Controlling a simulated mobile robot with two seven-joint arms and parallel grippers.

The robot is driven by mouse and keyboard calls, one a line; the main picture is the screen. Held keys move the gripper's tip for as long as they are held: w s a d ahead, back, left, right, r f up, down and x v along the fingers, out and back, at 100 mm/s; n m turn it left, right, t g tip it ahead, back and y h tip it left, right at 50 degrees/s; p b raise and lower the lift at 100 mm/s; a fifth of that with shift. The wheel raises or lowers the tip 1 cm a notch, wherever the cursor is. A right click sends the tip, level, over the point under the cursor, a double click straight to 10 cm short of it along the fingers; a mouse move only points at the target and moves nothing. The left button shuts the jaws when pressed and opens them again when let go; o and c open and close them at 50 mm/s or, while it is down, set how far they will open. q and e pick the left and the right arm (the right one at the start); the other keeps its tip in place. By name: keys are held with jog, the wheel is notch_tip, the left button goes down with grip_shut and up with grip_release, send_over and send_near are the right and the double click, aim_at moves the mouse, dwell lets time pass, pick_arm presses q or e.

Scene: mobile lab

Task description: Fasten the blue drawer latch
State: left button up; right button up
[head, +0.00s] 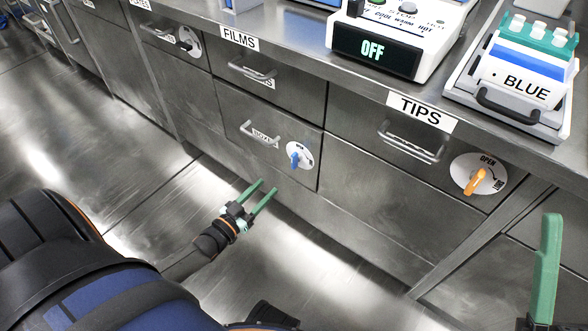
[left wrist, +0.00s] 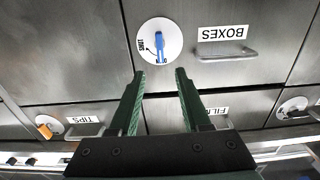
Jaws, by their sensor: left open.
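The blue latch (head: 295,159) is a small lever on a round white dial (head: 305,150), at the upper right of the BOXES drawer front (head: 230,133). In the left wrist view, which is upside down, the blue lever (left wrist: 159,42) stands nearly upright on its dial; the small print is hard to read. My left gripper (head: 269,186) is open and empty, in front of and below the latch, apart from it. Its two green fingers (left wrist: 160,72) point at the dial with the lever between their lines. One green finger of my right gripper (head: 547,262) shows at the right edge; its other finger is hidden.
An orange latch (head: 475,182) sits on the TIPS drawer at right. Bar handles stick out, including the BOXES handle (head: 259,134) beside the blue latch. The counter above holds a device reading OFF (head: 375,50) and a BLUE rack (head: 520,85). The floor before the drawers is clear.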

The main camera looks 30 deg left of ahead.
aim_at(292, 162)
pick_arm(q)
jog(key=w+b, duration=0.1)
jog(key=w, duration=0.2)
jog(key=w+b, duration=0.1)
jog(key=w, duration=0.3)
jog(key=w+b, duration=0.2)
jog(key=w, duration=0.2)
jog(key=shift+d+f, duration=0.1)
jog(key=shift+d, duration=0.3)
jog(key=shift+w+d, duration=0.1)
jog(key=shift+w, duration=0.6)
jog(key=shift+c, duration=0.3)
grip_shut()
